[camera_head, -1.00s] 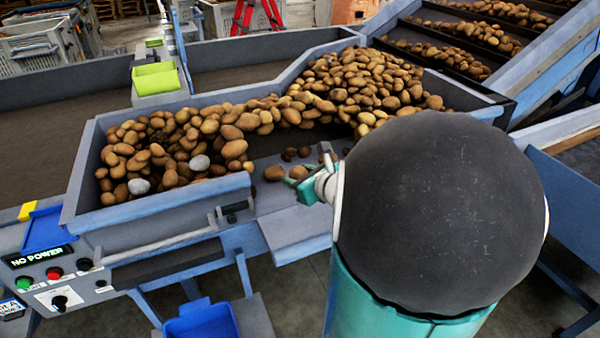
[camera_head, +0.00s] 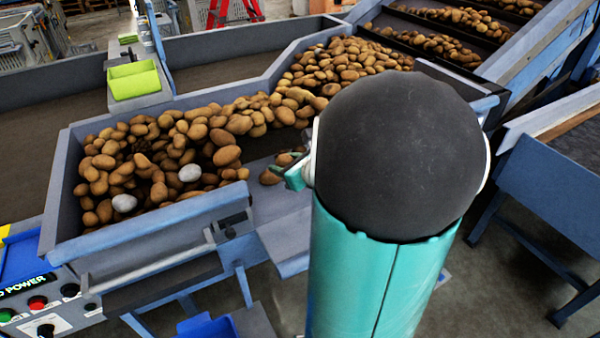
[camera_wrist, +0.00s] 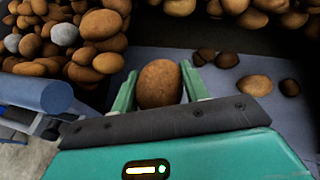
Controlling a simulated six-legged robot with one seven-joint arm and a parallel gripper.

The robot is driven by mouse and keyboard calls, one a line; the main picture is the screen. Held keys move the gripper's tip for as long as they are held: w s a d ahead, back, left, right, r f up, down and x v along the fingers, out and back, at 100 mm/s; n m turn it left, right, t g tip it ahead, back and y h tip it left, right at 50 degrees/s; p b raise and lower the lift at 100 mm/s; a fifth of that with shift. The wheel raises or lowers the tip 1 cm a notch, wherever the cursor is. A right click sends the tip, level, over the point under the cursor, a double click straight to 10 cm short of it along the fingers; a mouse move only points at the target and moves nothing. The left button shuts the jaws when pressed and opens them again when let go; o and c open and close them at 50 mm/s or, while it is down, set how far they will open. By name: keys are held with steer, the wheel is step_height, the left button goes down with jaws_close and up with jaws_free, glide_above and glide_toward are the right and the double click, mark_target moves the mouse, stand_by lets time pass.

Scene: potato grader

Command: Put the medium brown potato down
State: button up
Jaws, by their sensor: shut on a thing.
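The medium brown potato (camera_wrist: 160,84) is between the two green fingers of my gripper (camera_wrist: 158,82) in the wrist view. My gripper is shut on it, over the grey-blue ledge (camera_wrist: 205,85) beside the potato pile. I cannot tell whether the potato touches the ledge. In the head view, part of my gripper (camera_head: 290,176) shows at the left of my large dark arm joint, which hides the rest. A brown potato (camera_head: 270,176) shows by the fingertips there; I cannot tell if it is the held one.
A light brown potato (camera_wrist: 254,85) and several small dark ones (camera_wrist: 206,55) lie on the ledge to the right. A heap of potatoes (camera_head: 150,150) with two grey stones (camera_head: 190,173) fills the tray (camera_head: 58,200) at left. A green bin (camera_head: 135,82) stands behind.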

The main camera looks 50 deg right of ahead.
steer(key=w+d+f, duration=0.1)
steer(key=d+f, duration=0.1)
steer(key=d, duration=0.1)
steer(key=w+d+f, duration=0.1)
steer(key=d+f, duration=0.2)
steer(key=w+d+f, duration=0.1)
steer(key=d+f, duration=0.1)
steer(key=d, duration=0.1)
steer(key=shift+w+d+f, duration=0.25)
steer(key=shift+w+f, duration=0.1)
steer(key=shift+w+d+f, duration=0.15)
steer(key=shift+d+f, duration=0.15)
steer(key=shift+f, duration=1.7)
steer(key=shift+f, duration=0.15)
steer(key=o, duration=1)
